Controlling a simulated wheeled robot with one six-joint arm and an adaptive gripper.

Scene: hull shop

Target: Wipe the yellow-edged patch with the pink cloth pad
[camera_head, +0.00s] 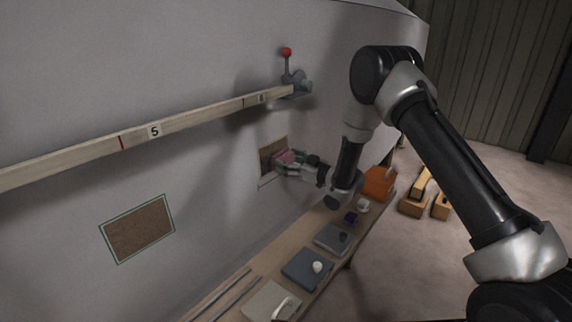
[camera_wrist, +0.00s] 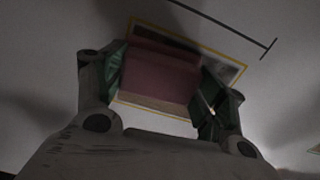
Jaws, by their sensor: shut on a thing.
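The pink cloth pad (camera_wrist: 160,75) is held between the two green-lined fingers of my gripper (camera_wrist: 162,88) in the wrist view. In the head view my gripper (camera_head: 290,166) is at the hull wall, with the pink pad (camera_head: 286,157) in front of the patch. The yellow-edged patch (camera_wrist: 222,70) lies behind the pad; its yellow edge shows above, to the right and below left. In the head view the patch (camera_head: 266,155) is a brownish rectangle, partly hidden by the pad and gripper. I cannot tell whether the pad touches the patch surface.
A green-edged brown patch (camera_head: 139,230) is on the wall at lower left. A wooden batten (camera_head: 190,120) runs along the wall above, near a red-knobbed lever (camera_head: 287,53). Below is a bench (camera_head: 237,297) with grey pads (camera_head: 307,269) and an orange box (camera_head: 379,183).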

